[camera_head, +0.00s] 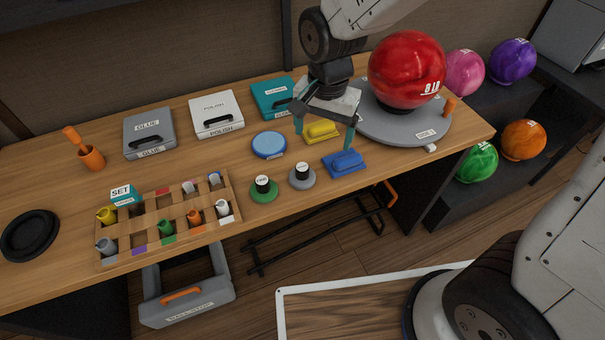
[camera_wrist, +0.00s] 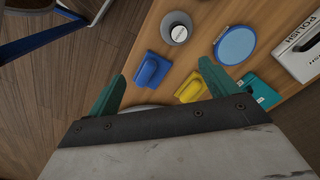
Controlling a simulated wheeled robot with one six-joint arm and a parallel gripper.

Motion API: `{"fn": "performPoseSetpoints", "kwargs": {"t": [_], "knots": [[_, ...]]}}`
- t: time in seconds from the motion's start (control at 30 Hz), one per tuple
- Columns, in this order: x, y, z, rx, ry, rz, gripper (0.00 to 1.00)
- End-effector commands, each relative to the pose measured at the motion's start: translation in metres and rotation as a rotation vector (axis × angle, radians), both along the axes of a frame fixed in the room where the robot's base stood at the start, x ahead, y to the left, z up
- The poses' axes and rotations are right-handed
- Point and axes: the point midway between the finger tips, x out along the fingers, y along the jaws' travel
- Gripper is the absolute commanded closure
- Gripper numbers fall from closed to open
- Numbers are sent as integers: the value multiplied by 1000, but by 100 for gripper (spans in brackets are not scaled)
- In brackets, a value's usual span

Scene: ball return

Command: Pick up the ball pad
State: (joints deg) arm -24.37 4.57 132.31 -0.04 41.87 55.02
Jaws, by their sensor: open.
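Two handled pads lie on the wooden bench: a yellow pad (camera_head: 322,131) and a blue pad (camera_head: 345,163) nearer the front edge. No readable label tells me which is the ball pad. My gripper (camera_head: 324,132) is open and empty, its teal fingers pointing down on either side of the yellow pad in the head view. In the wrist view my gripper (camera_wrist: 162,76) has the blue pad (camera_wrist: 151,70) and the yellow pad (camera_wrist: 191,89) showing between its fingers, the yellow one close to the right finger. I see no contact with either pad.
A red ball (camera_head: 406,68) sits on a grey round stand (camera_head: 378,125) just right of my gripper. A blue disc (camera_head: 269,144), a grey weight-like piece (camera_head: 302,178) and a green one (camera_head: 264,190) stand left. A teal case (camera_head: 272,98) is behind. A peg tray (camera_head: 180,239) lies further left.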

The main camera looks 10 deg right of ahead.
Motion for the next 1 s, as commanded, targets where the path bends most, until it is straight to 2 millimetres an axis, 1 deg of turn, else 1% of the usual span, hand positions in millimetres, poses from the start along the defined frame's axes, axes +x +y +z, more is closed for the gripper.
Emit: {"fn": "performPoseSetpoints", "kwargs": {"t": [0.03,0.1,0.2,0.3,0.43,0.63,0.83,0.9,1.0], "knots": [[4,14,-17,-5,11,-22,14],[7,28,-35,-7,17,-61,14],[11,41,-52,-7,20,-101,14],[12,47,-63,-8,21,-122,14],[12,49,-77,-8,22,-129,14],[11,46,-100,-9,23,-129,14],[10,41,-129,-9,23,-129,14],[10,41,-136,-9,23,-129,14],[10,41,-141,-8,21,-128,14]]}}
